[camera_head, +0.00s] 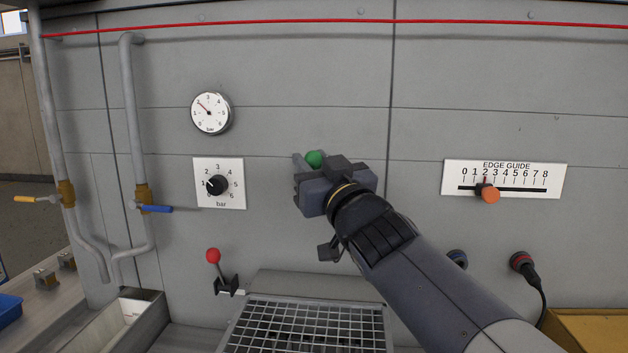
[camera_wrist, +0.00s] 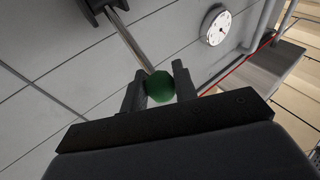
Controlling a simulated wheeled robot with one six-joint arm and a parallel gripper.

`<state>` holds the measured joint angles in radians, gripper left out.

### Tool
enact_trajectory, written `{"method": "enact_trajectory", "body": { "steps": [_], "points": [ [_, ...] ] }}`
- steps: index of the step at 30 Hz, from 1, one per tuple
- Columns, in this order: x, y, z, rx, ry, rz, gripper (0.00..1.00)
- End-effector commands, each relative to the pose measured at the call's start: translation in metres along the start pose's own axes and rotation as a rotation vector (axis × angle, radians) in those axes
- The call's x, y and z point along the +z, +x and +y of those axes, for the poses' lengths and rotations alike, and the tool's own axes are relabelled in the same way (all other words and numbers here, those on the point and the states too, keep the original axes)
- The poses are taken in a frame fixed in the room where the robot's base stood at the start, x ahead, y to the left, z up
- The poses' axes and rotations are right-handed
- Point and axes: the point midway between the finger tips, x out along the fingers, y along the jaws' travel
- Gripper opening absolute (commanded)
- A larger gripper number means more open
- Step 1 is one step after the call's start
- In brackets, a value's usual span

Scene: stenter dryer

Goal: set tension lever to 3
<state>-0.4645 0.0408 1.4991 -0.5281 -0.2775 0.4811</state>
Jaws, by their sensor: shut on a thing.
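My gripper (camera_head: 310,172) is up against the front of the grey machine panel. Its jaws are shut on a green ball knob (camera_head: 315,159). In the wrist view the green knob (camera_wrist: 160,87) sits between the two fingers (camera_wrist: 158,90), at the end of a metal rod (camera_wrist: 131,40). The rod runs to a dark mount (camera_wrist: 97,8) on the panel. In the head view my gripper and arm hide the rod, the mount and any scale beside it, so I cannot read the lever's setting.
A red-knobbed lever (camera_head: 213,256) stands lower left, near a wire grid (camera_head: 310,325). A pressure dial (camera_head: 217,185) and a gauge (camera_head: 211,113) are to the left. The edge guide scale (camera_head: 545,178), with an orange knob (camera_head: 490,195), is right. Pipes (camera_head: 133,110) run down the left.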

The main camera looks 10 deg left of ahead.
Motion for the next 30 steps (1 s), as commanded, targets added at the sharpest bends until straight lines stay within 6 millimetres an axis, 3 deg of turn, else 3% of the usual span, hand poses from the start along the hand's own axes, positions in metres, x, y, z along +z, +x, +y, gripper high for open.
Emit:
{"method": "enact_trajectory", "body": {
  "steps": [1,16,17,24,30],
  "points": [
    [0.0065,-0.0024,-0.0008,-0.001,-0.003,0.008,0.0],
    [0.003,-0.0032,-0.0014,-0.002,-0.016,0.029,0.0],
    [0.003,-0.0032,-0.0014,-0.002,-0.017,0.029,0.29],
    [0.0026,-0.0031,-0.0015,-0.002,-0.017,0.03,0.48],
    [0.0024,-0.0032,-0.0015,-0.002,-0.018,0.03,0.48]
  ]
}}
